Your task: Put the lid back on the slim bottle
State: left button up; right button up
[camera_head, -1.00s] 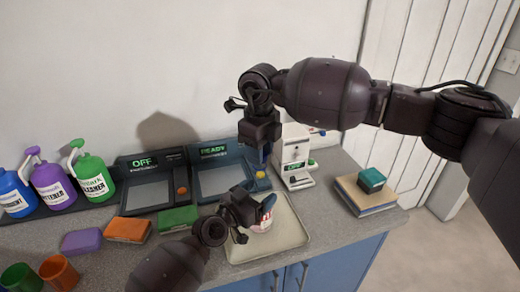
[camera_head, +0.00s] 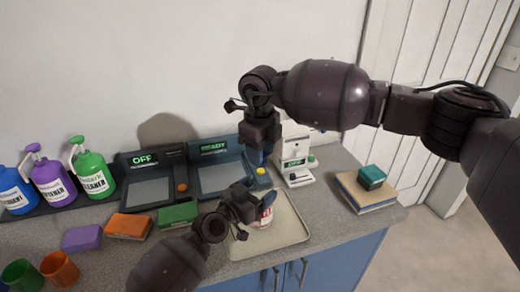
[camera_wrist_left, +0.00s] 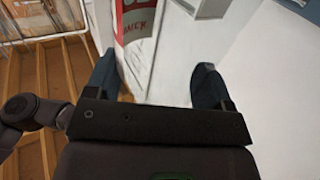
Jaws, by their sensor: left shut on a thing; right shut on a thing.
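The slim bottle (camera_head: 267,219), with a red and white label, is above the tray on the counter, mostly behind my left gripper. My left gripper (camera_head: 259,206) is shut on it. In the left wrist view the red and white label (camera_wrist_left: 135,24) shows between the two dark blue fingers (camera_wrist_left: 155,85), nearer the left one. My right gripper (camera_head: 258,156) hangs above and behind the left one, fingers down. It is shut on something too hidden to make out. I cannot see the lid clearly in either view.
A pale tray (camera_head: 287,236) lies under the left gripper. Two dark panels (camera_head: 152,180) and a white machine (camera_head: 295,165) stand behind. Sponges (camera_head: 128,226), cups (camera_head: 60,270) and spray bottles (camera_head: 92,172) are left; a teal box (camera_head: 371,177) on books is right.

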jog(key=m, duration=1.1)
jog(key=shift+m, duration=0.3)
jog(key=m, duration=1.2)
jog(key=shift+m, duration=0.3)
jog(key=m, duration=0.8)
